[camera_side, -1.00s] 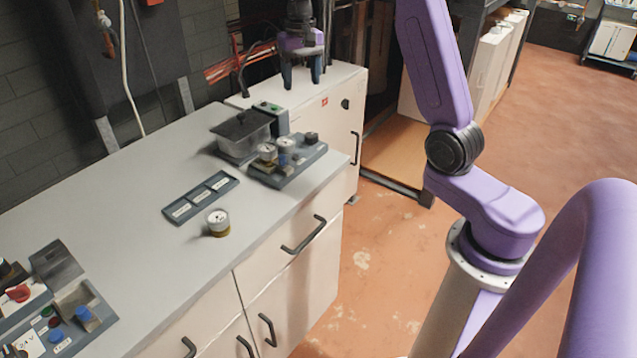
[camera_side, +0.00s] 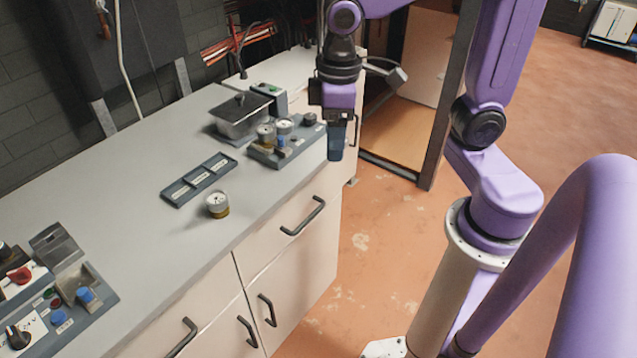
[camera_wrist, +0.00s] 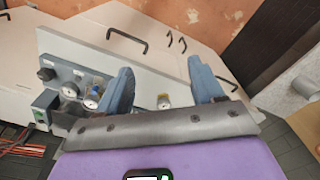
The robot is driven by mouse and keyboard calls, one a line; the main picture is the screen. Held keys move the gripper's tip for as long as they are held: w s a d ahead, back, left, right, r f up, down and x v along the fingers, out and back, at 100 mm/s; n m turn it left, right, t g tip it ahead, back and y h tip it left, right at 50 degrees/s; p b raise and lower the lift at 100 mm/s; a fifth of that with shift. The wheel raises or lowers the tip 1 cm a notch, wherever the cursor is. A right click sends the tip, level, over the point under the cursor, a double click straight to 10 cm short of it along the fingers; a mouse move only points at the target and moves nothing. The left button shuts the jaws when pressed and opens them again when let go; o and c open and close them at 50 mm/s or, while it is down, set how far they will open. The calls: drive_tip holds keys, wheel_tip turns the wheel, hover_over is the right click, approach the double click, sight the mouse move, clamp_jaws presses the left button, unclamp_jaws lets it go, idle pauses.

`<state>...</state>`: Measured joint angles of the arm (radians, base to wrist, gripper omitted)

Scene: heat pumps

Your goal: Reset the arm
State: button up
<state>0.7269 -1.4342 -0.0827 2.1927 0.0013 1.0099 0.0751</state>
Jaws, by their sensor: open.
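My gripper (camera_side: 336,138) hangs pointing down beside the right edge of the workbench (camera_side: 150,190), near the tray with gauges. In the side view its fingers overlap each other, so the gap does not show there. In the wrist view my gripper (camera_wrist: 160,85) has its two blue-grey fingers spread wide apart with nothing held between them. A small round gauge (camera_side: 217,204) with a brass-coloured lower part stands alone on the bench, and it also shows in the wrist view (camera_wrist: 163,101) beyond the fingers.
A dark tray (camera_side: 262,158) holds several gauges and fittings. Behind it stands a lidded metal box (camera_side: 240,118). A labelled three-slot holder (camera_side: 199,180) lies on the bench. A control panel (camera_side: 75,310) sits at the front left. Open floor (camera_side: 390,240) lies right of the cabinets.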

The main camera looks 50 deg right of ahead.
drive_tip(key=s+d+f+n, duration=0.2)
drive_tip(key=s+n, duration=0.3)
drive_tip(key=s, duration=0.7)
drive_tip(key=shift+s+f, duration=0.4)
idle(2.8)
